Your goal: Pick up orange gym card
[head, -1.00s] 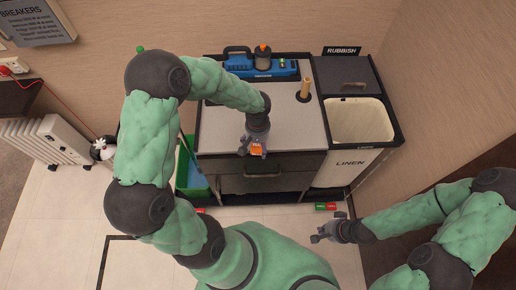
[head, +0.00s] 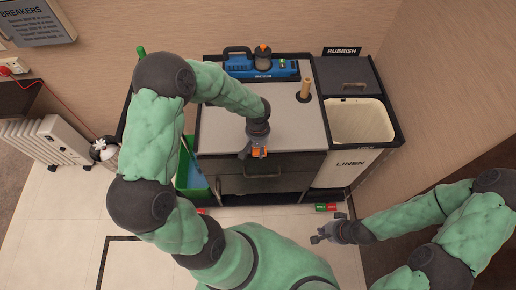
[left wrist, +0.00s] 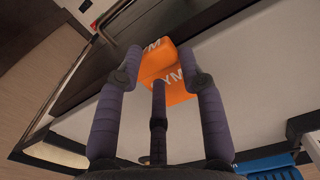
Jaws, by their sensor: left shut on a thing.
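The orange gym card (left wrist: 168,62) shows in the left wrist view between the fingers of my left gripper (left wrist: 163,65), with white letters "YM" on its face. In the head view the orange card (head: 260,151) is at the front edge of the grey cart top, and my left gripper (head: 252,151) is shut on it. Part of the card is hidden by the fingers. My right gripper (head: 323,234) is empty and apart from the cart, low at the right, with its fingers spread.
The cart top (head: 225,130) is mostly clear. A blue vacuum case (head: 265,69) and a wooden peg (head: 304,88) stand at its back. An open linen bin (head: 358,121) adjoins on the right. A green and a red item (head: 325,207) lie on the floor.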

